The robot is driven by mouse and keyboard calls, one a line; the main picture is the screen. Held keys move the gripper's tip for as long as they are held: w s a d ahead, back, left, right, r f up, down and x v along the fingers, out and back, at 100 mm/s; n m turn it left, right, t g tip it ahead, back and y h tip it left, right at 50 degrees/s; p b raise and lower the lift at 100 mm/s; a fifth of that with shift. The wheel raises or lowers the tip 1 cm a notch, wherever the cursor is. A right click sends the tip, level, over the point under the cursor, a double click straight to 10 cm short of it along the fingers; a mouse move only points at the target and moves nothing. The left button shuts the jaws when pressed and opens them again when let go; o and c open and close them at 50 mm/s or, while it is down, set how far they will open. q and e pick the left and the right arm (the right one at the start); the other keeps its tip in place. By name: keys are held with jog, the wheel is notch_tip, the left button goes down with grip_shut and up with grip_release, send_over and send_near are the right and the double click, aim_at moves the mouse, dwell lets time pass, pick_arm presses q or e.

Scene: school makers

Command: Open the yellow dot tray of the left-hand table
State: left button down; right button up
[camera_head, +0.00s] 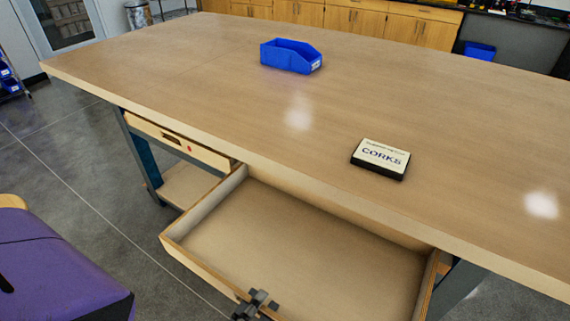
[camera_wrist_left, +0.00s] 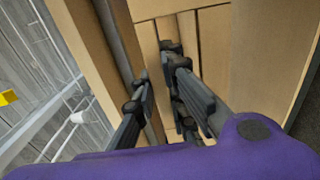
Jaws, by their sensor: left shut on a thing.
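A wide wooden tray (camera_head: 205,212) under the near edge of the table (camera_head: 200,70) stands pulled out, and its inside is empty. In the left wrist view the dark fingers (camera_wrist_left: 156,72) straddle the tray's front board (camera_wrist_left: 124,45). A second tray (camera_head: 180,142) with a red dot is closed, to the left. My right gripper is not in view.
A blue bin (camera_head: 288,57) and a dark box labelled CORKS (camera_head: 381,158) stand on the tabletop. Below the closed tray is a lower shelf (camera_head: 187,186). Grey floor (camera_head: 85,170) lies open to the left of the table.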

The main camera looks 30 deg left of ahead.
pick_arm(q)
jog(key=c, duration=1.8)
grip_release()
jog(key=shift+o, duration=0.2)
jog(key=shift+s, duration=0.1)
jog(key=s, duration=1.2)
jog(key=shift+a, duration=0.25)
jog(key=shift+w, duration=0.1)
